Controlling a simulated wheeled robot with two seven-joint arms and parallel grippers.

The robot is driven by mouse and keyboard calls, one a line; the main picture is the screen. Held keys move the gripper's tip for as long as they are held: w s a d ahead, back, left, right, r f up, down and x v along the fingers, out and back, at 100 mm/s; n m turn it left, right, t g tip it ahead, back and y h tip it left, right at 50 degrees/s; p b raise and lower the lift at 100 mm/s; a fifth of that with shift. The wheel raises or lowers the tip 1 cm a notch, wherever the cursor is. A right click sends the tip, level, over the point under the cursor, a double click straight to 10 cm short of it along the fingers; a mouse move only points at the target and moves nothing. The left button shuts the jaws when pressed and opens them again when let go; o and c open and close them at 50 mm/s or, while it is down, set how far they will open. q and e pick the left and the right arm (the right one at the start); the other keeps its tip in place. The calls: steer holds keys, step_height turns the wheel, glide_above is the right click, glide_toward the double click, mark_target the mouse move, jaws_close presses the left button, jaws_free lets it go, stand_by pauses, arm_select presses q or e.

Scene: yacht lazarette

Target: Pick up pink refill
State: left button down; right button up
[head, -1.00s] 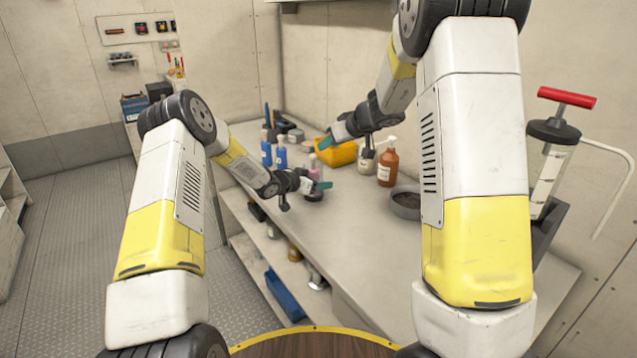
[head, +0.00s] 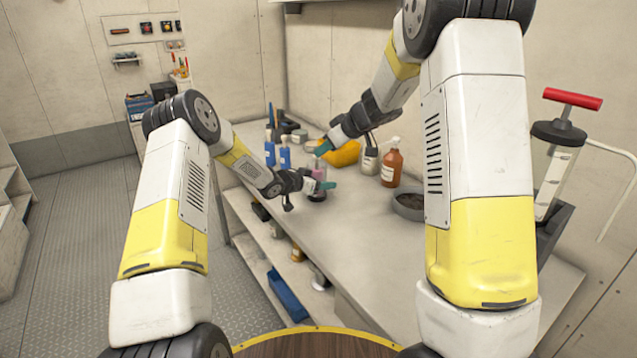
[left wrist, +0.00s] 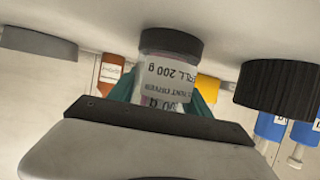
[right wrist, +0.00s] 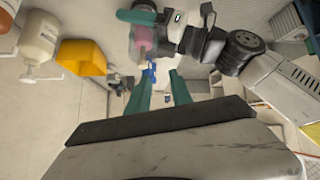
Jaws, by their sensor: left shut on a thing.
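The pink refill (head: 319,174) is a small jar with a pink body, a white label and a dark round end. It stands at the left part of the bench, dark end down. My left gripper (head: 322,186) is shut around it from the side. In the left wrist view the jar (left wrist: 168,70) sits between the teal fingers, its label reading "REFILL, 200 g" upside down. I cannot tell whether it touches the bench. It also shows in the right wrist view (right wrist: 143,40). My right gripper (right wrist: 158,90) is open and empty, above the bench near the yellow container.
Blue bottles (head: 284,157) stand left of the refill. A yellow container (head: 345,154), a white pump bottle (head: 370,160), a brown bottle (head: 391,168) and a grey dish (head: 409,204) stand behind and to the right. The bench front (head: 360,240) is clear.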

steer(key=s+a+f+n+g+h, duration=0.2)
steer(key=s+a+n+g+h, duration=0.15)
steer(key=n, duration=1.35)
steer(key=w+d+r+n+t+h, duration=0.1)
steer(key=w+r+n+t+h, duration=0.2)
steer(key=w+r+n, duration=0.35)
steer(key=shift+w+f+n, duration=0.4)
steer(key=shift+w+f, duration=0.45)
steer(key=shift+f, duration=1.1)
steer(key=shift+w+f+n, duration=0.35)
steer(key=shift+w+f, duration=0.55)
steer(key=shift+f, duration=1.05)
steer(key=shift+w+f+n, duration=0.4)
steer(key=shift+w+f, duration=0.45)
steer(key=shift+f, duration=1.1)
jaws_close()
